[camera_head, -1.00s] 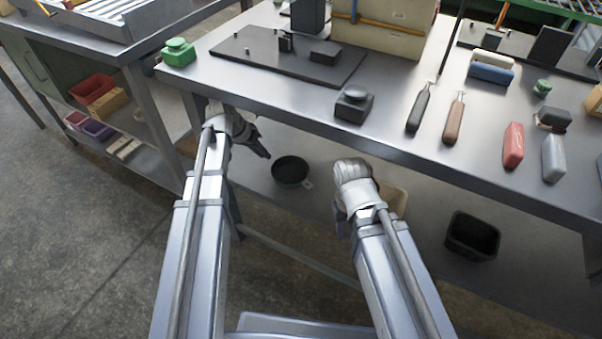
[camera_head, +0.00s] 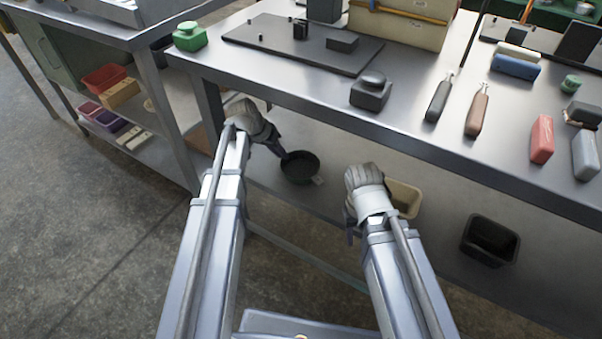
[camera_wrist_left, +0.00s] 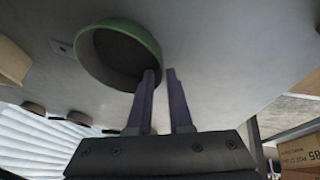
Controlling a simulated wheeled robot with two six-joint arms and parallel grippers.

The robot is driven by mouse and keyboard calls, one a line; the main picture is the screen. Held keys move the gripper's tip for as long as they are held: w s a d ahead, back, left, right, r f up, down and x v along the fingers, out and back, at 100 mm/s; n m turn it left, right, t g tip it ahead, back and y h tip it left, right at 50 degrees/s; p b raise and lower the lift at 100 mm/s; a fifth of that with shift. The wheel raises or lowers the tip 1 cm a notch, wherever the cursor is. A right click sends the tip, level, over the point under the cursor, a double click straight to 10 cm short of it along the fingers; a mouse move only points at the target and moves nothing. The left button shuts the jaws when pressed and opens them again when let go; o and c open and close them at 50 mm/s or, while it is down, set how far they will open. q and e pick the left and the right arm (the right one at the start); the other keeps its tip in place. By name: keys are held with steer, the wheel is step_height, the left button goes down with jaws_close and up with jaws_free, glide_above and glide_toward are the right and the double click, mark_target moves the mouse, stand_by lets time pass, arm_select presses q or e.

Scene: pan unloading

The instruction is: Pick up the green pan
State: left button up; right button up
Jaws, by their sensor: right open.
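The green pan (camera_head: 300,166) is a round, dark-bottomed pan lying on the lower shelf under the workbench. Its green rim shows in the left wrist view (camera_wrist_left: 90,72). My left gripper (camera_head: 281,152) is at the pan's left edge. In the left wrist view, its two fingers (camera_wrist_left: 161,72) are apart, one overlapping the inside of the pan and the other outside the rim. Whether they touch the rim I cannot tell. My right gripper (camera_head: 350,236) is open, to the right of the pan and mostly hidden behind its own wrist.
The workbench top (camera_head: 290,92) overhangs the lower shelf, with tools and blocks on it. A beige bin (camera_head: 406,197) and a black bin (camera_head: 490,240) sit right of the pan. A bench leg (camera_head: 208,100) stands at the left.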

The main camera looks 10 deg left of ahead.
mark_target(304, 171)
arm_select(q)
steer(key=b+x, duration=0.2)
steer(key=x, duration=0.1)
steer(key=shift+f, duration=0.2)
steer(key=shift+r, duration=0.1)
arm_select(e)
step_height(304, 171, down, 3)
steer(key=shift+r, duration=0.1)
arm_select(q)
jaws_close()
stand_by(0.9)
